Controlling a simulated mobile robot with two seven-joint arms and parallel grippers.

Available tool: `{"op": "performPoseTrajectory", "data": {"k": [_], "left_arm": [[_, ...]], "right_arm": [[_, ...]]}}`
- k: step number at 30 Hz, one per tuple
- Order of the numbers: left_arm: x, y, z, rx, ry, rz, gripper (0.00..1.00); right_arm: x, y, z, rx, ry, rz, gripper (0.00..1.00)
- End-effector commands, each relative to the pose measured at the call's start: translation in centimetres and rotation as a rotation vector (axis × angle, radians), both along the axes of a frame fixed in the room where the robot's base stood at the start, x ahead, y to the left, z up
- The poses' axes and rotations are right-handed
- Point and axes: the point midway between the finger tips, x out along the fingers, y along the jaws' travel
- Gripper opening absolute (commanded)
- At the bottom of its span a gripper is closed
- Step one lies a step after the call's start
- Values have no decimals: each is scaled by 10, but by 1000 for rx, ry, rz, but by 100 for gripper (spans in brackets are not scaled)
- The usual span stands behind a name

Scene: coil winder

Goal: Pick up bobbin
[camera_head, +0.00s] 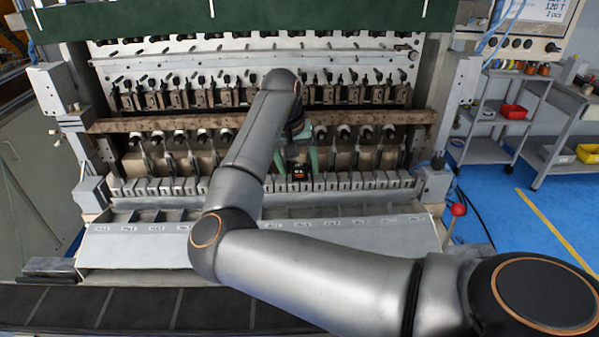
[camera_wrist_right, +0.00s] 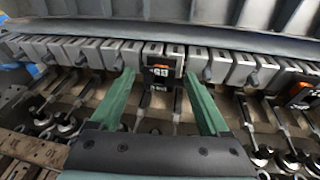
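A small black part with orange and pale markings, which looks like the bobbin (camera_wrist_right: 161,72), sits at the row of grey blocks in the right wrist view. It also shows as a small dark piece (camera_head: 299,173) in the head view. My right gripper (camera_wrist_right: 158,82) has two green fingers spread wide, one on each side of the part. Gaps show between the fingers and the part, and nothing is held. In the head view the right gripper (camera_head: 297,163) reaches down at the machine's front row. My left gripper is not in view.
A second black part with orange (camera_wrist_right: 300,93) sits farther right in the wrist view. The row of grey blocks (camera_head: 160,187) and the spindles behind it are close around the gripper. A sloped grey panel (camera_head: 130,245) lies in front. A red-knobbed lever (camera_head: 457,210) stands at right.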

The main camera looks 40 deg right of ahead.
Motion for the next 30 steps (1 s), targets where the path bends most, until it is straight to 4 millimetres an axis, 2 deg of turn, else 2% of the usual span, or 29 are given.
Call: {"op": "performPoseTrajectory", "data": {"k": [2, 20, 30], "left_arm": [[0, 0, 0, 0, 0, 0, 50], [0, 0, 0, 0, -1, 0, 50], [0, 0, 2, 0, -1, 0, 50]], "right_arm": [[0, 0, 0, 0, 0, 0, 69], [0, 0, 0, 1, 1, 0, 1], [0, -1, 3, 0, 1, 0, 0]]}}
